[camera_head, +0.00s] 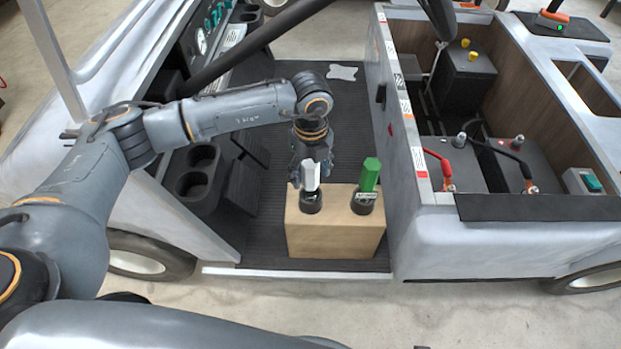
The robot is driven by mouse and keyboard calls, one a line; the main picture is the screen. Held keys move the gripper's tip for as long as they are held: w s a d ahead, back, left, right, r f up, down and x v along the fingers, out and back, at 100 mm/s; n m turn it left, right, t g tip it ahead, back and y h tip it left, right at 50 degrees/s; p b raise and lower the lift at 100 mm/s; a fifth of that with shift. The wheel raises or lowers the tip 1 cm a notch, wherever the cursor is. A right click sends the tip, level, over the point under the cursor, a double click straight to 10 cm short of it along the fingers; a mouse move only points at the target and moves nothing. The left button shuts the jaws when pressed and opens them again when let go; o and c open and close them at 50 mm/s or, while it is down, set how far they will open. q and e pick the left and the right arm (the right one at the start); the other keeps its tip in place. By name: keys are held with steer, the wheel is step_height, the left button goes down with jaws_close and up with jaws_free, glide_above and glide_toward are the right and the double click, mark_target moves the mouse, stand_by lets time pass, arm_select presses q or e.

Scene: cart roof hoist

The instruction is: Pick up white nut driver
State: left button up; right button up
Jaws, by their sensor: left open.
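The white nut driver (311,178) stands upright, handle up, in a dark socket on the near left part of a wooden block (333,236). My left gripper (308,178) comes down over it from behind and above. It is open, with its fingers close around the white handle. I cannot tell whether they touch it. A green nut driver (370,175) stands upright in a second dark socket on the right of the same block. My right gripper does not show.
The block stands on the cart's dark ribbed floor (345,110). Black cup holders (195,170) are to the left. On the right, an open compartment holds batteries (462,80) and red and black cables (432,160). A dark bar (255,42) crosses at upper left.

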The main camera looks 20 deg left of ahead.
arm_select(q)
step_height(320, 180, down, 2)
steer(key=shift+f, duration=0.2)
steer(key=shift+r, duration=0.1)
jaws_close()
